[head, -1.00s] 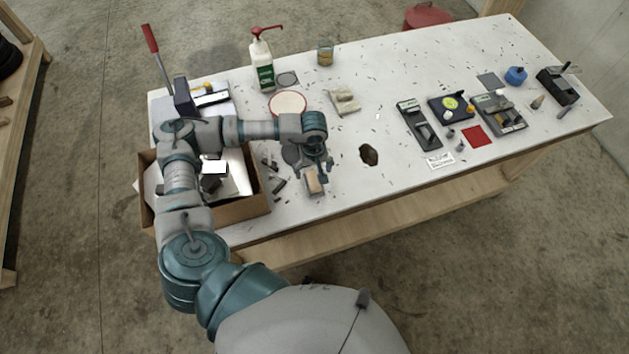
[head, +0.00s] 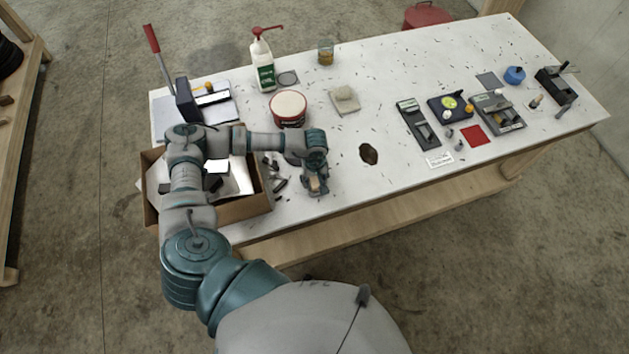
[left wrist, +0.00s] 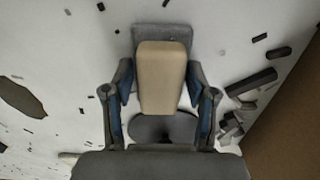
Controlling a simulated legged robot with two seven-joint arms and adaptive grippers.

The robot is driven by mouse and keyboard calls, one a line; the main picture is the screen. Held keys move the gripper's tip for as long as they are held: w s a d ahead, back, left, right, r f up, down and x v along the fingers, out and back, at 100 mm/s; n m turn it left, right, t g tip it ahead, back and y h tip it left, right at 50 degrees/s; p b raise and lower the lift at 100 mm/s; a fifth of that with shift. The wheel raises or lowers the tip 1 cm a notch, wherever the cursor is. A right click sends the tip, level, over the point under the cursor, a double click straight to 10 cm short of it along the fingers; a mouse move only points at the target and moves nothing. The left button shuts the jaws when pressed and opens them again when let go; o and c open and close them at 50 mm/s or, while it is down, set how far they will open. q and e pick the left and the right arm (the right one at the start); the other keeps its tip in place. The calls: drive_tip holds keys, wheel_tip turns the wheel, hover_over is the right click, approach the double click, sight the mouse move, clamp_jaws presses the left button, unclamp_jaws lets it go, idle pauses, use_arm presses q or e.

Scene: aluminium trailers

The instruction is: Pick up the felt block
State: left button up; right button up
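The felt block is a tan block with a grey layer beneath it. It lies on the white table near the front edge, and in the left wrist view the felt block (left wrist: 161,75) sits between my finger pads. In the head view the felt block (head: 315,185) is partly covered by my left gripper (head: 315,179). The left gripper is down around the block, one blue-padded finger on each side. The fingers look spread, with narrow gaps beside the block; firm contact does not show. My right gripper is not in view.
A cardboard box (head: 236,212) stands left of the gripper, with dark small pieces (head: 275,172) beside it. A red-and-white tub (head: 288,109) and a cloth-like pad (head: 344,99) lie behind.

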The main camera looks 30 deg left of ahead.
sight(315, 179)
use_arm(q)
drive_tip(key=shift+c, duration=1.1)
drive_tip(key=shift+a, duration=0.1)
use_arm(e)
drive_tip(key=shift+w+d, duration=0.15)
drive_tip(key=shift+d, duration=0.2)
use_arm(q)
drive_tip(key=shift+r, duration=0.1)
drive_tip(key=shift+a+r, duration=0.1)
drive_tip(key=shift+r, duration=0.15)
drive_tip(key=r, duration=0.1)
drive_tip(key=r+b, duration=0.1)
drive_tip(key=shift+s+d+r, duration=0.15)
drive_tip(key=shift+d+r, duration=0.2)
drive_tip(key=shift+d, duration=0.05)
drive_tip(key=s+d+b, duration=0.1)
drive_tip(key=s+d, duration=0.2)
drive_tip(key=d, duration=0.4)
drive_tip(key=s+d+r+b, duration=0.1)
drive_tip(key=s+d+b, duration=0.1)
drive_tip(key=d, duration=0.5)
drive_tip(key=shift+s+r, duration=0.3)
drive_tip(key=shift+s, duration=0.2)
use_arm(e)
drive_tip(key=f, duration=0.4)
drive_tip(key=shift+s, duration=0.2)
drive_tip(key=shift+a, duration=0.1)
